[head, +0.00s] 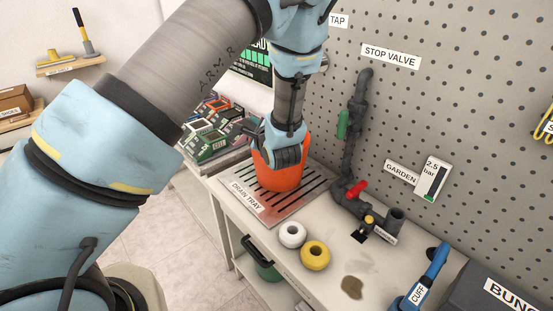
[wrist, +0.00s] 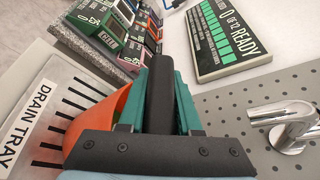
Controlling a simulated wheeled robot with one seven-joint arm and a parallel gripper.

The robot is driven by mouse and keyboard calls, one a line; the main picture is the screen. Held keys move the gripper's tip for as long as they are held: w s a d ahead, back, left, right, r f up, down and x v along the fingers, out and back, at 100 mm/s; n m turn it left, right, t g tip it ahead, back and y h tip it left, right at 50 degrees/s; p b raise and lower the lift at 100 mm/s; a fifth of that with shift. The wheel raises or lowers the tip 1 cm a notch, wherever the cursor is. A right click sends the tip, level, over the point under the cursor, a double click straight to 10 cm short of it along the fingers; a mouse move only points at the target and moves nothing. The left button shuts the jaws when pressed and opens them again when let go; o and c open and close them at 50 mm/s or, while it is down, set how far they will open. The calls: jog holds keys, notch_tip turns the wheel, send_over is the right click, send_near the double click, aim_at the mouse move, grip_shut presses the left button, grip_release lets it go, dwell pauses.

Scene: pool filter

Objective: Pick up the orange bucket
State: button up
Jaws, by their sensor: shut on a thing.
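In the wrist view, the orange side of the bucket (wrist: 97,122) shows to the left of my gripper's fingers (wrist: 160,90). The drain tray (wrist: 50,105) lies under it on the left. The fingers hide most of the bucket there, and I cannot tell whether it is lifted off the tray.
Coloured boxed devices (head: 212,130) sit left of the tray. A dark pipe with a red-handled valve (head: 355,188) stands along the pegboard. A metal tap (wrist: 290,125) is close on the right in the wrist view.

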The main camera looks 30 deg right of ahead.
grip_shut()
jog(key=shift+w+r, duration=0.1)
jog(key=shift+r, duration=0.1)
dwell(0.3)
